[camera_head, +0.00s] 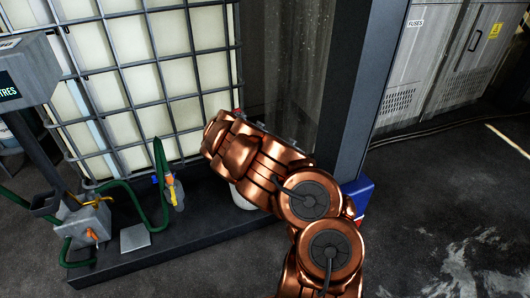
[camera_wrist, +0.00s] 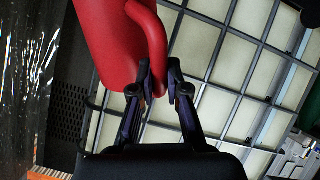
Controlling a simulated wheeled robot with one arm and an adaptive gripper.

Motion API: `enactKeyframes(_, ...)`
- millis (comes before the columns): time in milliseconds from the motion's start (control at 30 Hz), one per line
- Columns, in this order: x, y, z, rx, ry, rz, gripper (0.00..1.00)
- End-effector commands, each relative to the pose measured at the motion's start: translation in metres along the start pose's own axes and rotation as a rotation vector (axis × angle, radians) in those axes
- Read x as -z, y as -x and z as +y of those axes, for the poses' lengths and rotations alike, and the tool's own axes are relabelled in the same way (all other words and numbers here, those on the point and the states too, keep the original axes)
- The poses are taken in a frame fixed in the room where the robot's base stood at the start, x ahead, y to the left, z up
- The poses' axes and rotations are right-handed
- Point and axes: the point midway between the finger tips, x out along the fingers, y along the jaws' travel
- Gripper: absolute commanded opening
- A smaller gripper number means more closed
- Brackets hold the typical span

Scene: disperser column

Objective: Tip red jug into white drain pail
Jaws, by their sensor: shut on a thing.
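The red jug (camera_wrist: 108,38) fills the upper left of the wrist view, with its handle on its right side. My gripper (camera_wrist: 159,82) is shut on the lower part of that handle. In the head view my copper arm hides the gripper and nearly all of the jug; only a sliver of red (camera_head: 238,112) shows above the arm. The white drain pail (camera_head: 243,196) stands on the dark plinth, mostly hidden behind my arm. Its mouth is not visible. I cannot tell how far the jug is tilted or whether it is over the pail.
A caged white tank (camera_head: 145,88) stands behind the plinth. A green hose (camera_head: 163,185) with a yellow nozzle (camera_head: 176,192) hangs left of my arm. A dark column (camera_head: 357,90) rises just behind it, with a blue object (camera_head: 358,192) at its foot. The floor to the right is clear.

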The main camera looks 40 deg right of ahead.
Motion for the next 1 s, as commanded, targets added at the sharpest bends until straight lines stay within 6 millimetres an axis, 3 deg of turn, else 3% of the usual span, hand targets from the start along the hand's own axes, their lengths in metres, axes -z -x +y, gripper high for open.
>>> enactKeyframes(167,-0.014,-0.009,0.004,0.005,-0.026,0.044,0.00)
enactKeyframes(1000,-0.037,-0.024,0.014,0.026,-0.090,0.161,0.00)
